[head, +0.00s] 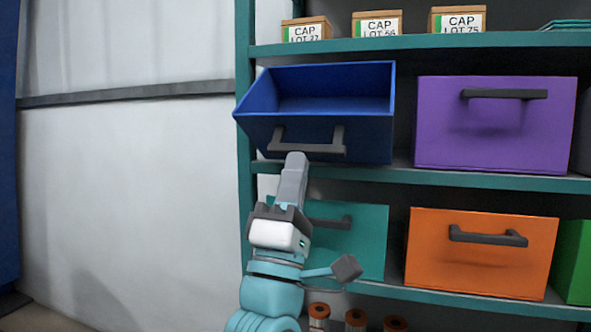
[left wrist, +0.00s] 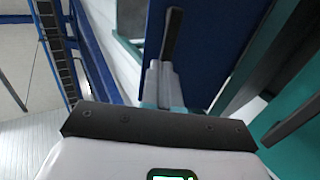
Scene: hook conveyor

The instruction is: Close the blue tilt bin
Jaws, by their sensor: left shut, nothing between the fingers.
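The blue tilt bin (head: 350,136) is on the middle shelf at the left. It is tipped outward and its open inside shows from above. Its dark bar handle (head: 308,149) is on the front face. My left gripper (head: 295,157) points up, shut and empty, with its tips at the handle's lower edge in the head view. In the left wrist view the shut fingers (left wrist: 160,82) are just below the dark handle (left wrist: 172,36), against the blue bin front (left wrist: 212,40). I cannot tell if they touch. My right gripper is not in view.
A purple bin (head: 490,135) is to the right. Below are a teal bin (head: 360,245), partly behind my left arm, and an orange bin (head: 480,270). A green bin (head: 575,260) is at the right edge. Labelled boxes (head: 377,24) stand on the upper teal shelf (head: 400,43).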

